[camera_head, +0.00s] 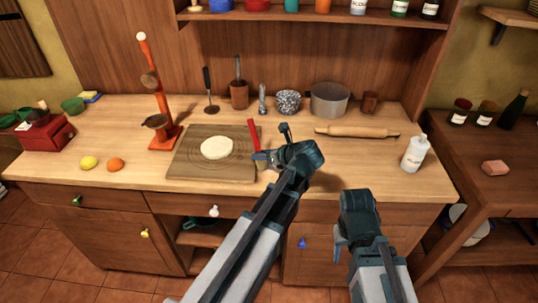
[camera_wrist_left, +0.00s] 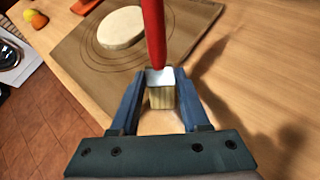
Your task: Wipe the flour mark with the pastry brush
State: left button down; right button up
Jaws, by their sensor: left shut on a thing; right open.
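The pastry brush has a red handle (camera_head: 254,135), a white-silver collar and pale bristles (camera_wrist_left: 162,98). My left gripper (camera_head: 268,158) is shut on it near the collar, at the right edge of the wooden board (camera_head: 190,170). In the left wrist view the red handle points up the picture, and the bristles sit between the blue fingers (camera_wrist_left: 155,78). A pale round disc (camera_head: 216,148), which looks like dough, lies on the board. I cannot make out a separate flour mark. My right gripper (camera_head: 340,245) is open and empty in front of the counter's front edge.
An orange stand (camera_head: 160,100) is at the board's left. A lemon (camera_head: 88,162) and an orange fruit (camera_head: 115,164) lie farther left. Pots and utensils line the back.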

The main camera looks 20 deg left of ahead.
pick_arm(q)
jog(key=shift+r, duration=0.1)
notch_tip(320, 180, up, 6)
jog(key=p, duration=0.6)
dwell(0.4)
notch_tip(320, 180, up, 3)
jog(key=p, duration=0.3)
dwell(0.5)
